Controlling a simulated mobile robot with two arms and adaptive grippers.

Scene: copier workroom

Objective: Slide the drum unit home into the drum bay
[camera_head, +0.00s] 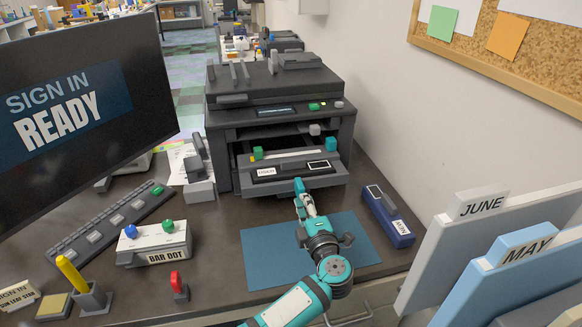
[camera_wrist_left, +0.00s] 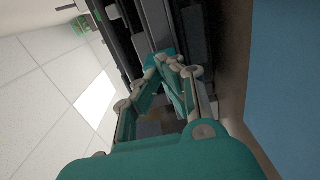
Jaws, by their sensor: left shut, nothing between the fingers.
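The grey copier (camera_head: 280,120) stands open at the front. A dark drum unit (camera_head: 292,172) lies across its open drum bay (camera_head: 240,187), with a small white label at the left that looks like USED and a white-framed dark panel at the right. My left gripper (camera_head: 299,184) is shut and empty, its tips at the middle of the unit's front edge; I cannot tell whether they touch. In the left wrist view the closed fingers (camera_wrist_left: 172,66) point at the dark copier front. A blue unit labelled NEW (camera_head: 388,216) lies on the counter to the right. My right gripper is not in view.
A blue mat (camera_head: 265,260) lies under my left arm. A BAR DOT box (camera_head: 155,243), a grey key strip (camera_head: 110,222) and a red-topped stand (camera_head: 179,288) are left. A monitor (camera_head: 80,110) stands far left; JUNE and MAY dividers (camera_head: 500,260) crowd the right front.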

